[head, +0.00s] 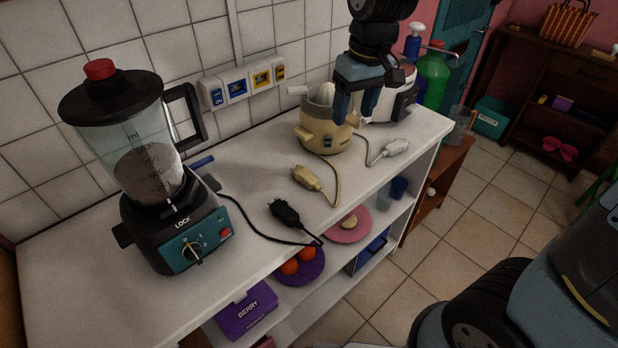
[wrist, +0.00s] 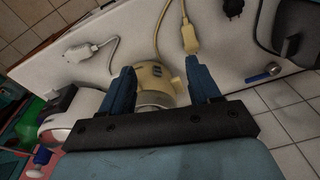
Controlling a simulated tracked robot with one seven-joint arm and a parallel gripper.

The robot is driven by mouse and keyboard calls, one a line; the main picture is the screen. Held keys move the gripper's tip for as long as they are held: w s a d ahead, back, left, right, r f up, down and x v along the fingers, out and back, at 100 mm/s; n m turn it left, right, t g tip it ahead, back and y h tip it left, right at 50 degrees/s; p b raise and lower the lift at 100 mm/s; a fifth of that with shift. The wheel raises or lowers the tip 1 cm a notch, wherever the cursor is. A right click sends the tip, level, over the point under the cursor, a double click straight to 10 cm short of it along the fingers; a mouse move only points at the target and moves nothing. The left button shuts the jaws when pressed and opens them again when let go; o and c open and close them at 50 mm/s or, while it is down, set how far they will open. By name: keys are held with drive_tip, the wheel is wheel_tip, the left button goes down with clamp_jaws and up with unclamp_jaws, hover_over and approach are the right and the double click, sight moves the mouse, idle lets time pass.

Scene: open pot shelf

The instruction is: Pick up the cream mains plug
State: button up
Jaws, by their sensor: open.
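The cream mains plug (head: 305,178) lies on the white shelf top, in front of the cream juicer (head: 325,130), with its cream cord curving from the juicer's side. In the wrist view the cream plug (wrist: 185,37) lies beyond my right fingertip. My gripper (head: 357,105) is open and empty, above the shelf top and beside the juicer. In the wrist view my gripper (wrist: 158,70) has its fingers spread, with the juicer (wrist: 156,82) showing between and below them. The gripper and plug are apart.
A black plug (head: 286,213) and a white plug (head: 396,147) lie on either side of the cream one. A blender (head: 150,170) stands left and a white appliance (head: 392,100) right. The wall sockets (head: 238,85) are behind. Shelf top (head: 255,190) is clear near the cream plug.

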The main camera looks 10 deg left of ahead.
drive_tip(key=n+g, duration=0.1)
drive_tip(key=n, duration=0.1)
approach(311, 177)
drive_tip(key=shift+h, duration=0.4)
drive_tip(key=f, duration=0.6)
drive_tip(key=a+f, duration=0.1)
drive_tip(key=f, duration=0.2)
drive_tip(key=shift+s+f, duration=0.15)
drive_tip(key=shift+s, duration=0.05)
clamp_jaws()
